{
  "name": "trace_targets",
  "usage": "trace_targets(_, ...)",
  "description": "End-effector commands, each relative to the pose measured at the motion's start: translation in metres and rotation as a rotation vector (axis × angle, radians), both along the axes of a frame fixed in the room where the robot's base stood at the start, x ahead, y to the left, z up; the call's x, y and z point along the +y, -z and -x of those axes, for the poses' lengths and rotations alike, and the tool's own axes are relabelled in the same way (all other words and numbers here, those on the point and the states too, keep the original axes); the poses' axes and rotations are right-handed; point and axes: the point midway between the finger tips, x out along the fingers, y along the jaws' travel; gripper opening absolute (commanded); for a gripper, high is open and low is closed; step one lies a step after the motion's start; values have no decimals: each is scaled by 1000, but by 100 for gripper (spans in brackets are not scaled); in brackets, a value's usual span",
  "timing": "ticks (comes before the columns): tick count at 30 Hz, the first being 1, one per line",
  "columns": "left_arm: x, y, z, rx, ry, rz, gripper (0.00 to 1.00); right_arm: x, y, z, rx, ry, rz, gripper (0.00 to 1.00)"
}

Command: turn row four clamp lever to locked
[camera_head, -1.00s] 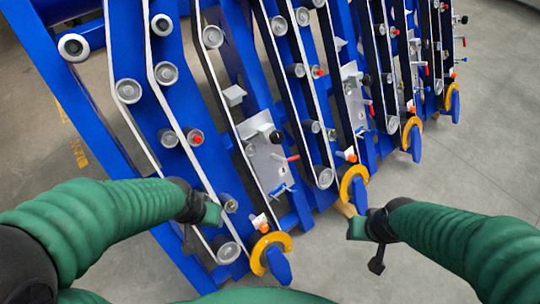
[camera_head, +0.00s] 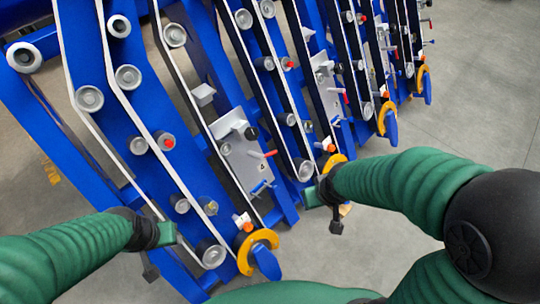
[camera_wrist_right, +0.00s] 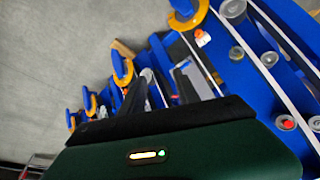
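The blue harvester chassis has repeated rows of belts and rollers. A grey plate (camera_head: 243,150) carries a red lever (camera_head: 270,154), a blue handle (camera_head: 262,187) and a black knob (camera_head: 251,133). Similar plates with red levers repeat in the rows farther right; I cannot tell which is row four or its lever position. My right gripper (camera_head: 314,196) is in front of the row ends, right of the near plate. In the right wrist view its dark fingers (camera_wrist_right: 165,78) appear apart and empty. My left gripper (camera_head: 168,236) is low beside the leftmost row; its fingers are unclear.
Orange hooks with blue tips, such as the near one (camera_head: 258,245), stick out at the row ends. Rollers (camera_head: 212,254) and belts crowd the left side. The grey floor (camera_head: 475,120) on the right is clear.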

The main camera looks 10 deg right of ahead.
Motion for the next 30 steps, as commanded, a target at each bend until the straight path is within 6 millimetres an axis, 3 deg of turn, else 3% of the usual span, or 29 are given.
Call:
trace_targets(8, 0, 39, 0, 0, 0, 0, 47, -15, 47, -53, -140, -92, 64, 38)
trace_targets(14, 0, 82, 0, 0, 0, 0, 47, -34, 98, -114, -314, -217, 172, 38)
trace_targets(21, 0, 170, 0, 0, 0, 0, 47, -61, 196, -208, -648, -507, 456, 38)
trace_targets(24, 0, 208, 0, 0, 0, 0, 47, -61, 235, -235, -811, -665, 607, 38)
trace_targets(27, 0, 244, 0, 0, 0, 0, 47, -53, 273, -247, -973, -824, 751, 38)
trace_targets(30, 0, 271, 0, 0, 0, 0, 47, -40, 301, -246, -1119, -958, 863, 38)
